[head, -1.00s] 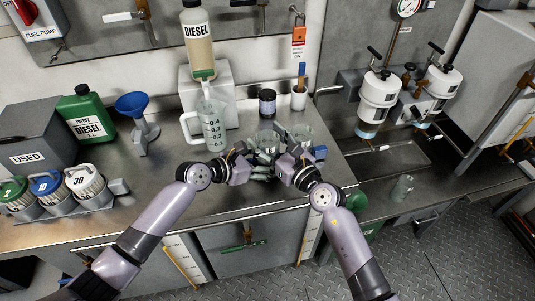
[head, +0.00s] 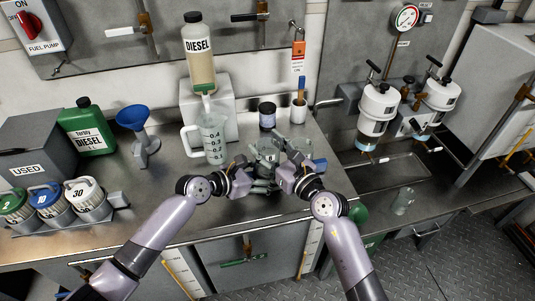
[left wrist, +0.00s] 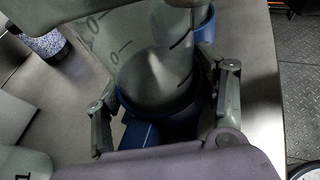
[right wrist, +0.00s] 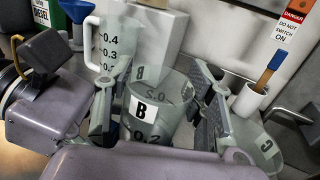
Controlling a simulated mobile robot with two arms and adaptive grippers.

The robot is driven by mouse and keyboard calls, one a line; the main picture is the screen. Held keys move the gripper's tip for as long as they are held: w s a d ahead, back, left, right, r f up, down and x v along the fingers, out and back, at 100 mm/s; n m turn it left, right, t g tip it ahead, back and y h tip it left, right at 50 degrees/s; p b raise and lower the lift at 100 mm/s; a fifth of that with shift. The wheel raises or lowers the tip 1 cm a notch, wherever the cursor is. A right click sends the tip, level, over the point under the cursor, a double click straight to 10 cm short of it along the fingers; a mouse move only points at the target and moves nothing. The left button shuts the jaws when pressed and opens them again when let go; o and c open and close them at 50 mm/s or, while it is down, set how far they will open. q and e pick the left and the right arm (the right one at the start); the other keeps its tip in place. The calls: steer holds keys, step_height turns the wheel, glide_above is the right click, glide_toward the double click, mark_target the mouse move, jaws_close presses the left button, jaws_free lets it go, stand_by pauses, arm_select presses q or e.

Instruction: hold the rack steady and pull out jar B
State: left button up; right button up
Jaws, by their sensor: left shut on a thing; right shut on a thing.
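Jar B (right wrist: 145,108) is a clear graduated jar with a white B label. It stands between the fingers of my right gripper (right wrist: 155,115), which is shut on it. The blue rack (left wrist: 140,135) shows in the left wrist view. My left gripper (left wrist: 160,115) is shut on the rack, a finger on each side. A clear jar with marks (left wrist: 155,75) rises over the rack's blue ring; how deep it sits is hard to tell. In the head view the rack's blue end (head: 320,165) shows right of the grippers. Another jar, labelled C (right wrist: 265,145), is right of jar B.
A graduated jug (head: 213,140) stands behind and left of the grippers. A dark-lidded jar (head: 267,116) and a white cup (head: 299,110) stand behind. A blue funnel (head: 132,118) and green diesel can (head: 86,130) are left.

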step_height(320, 180, up, 8)
stand_by(0.4)
arm_select(q)
steer(key=o, duration=1.3)
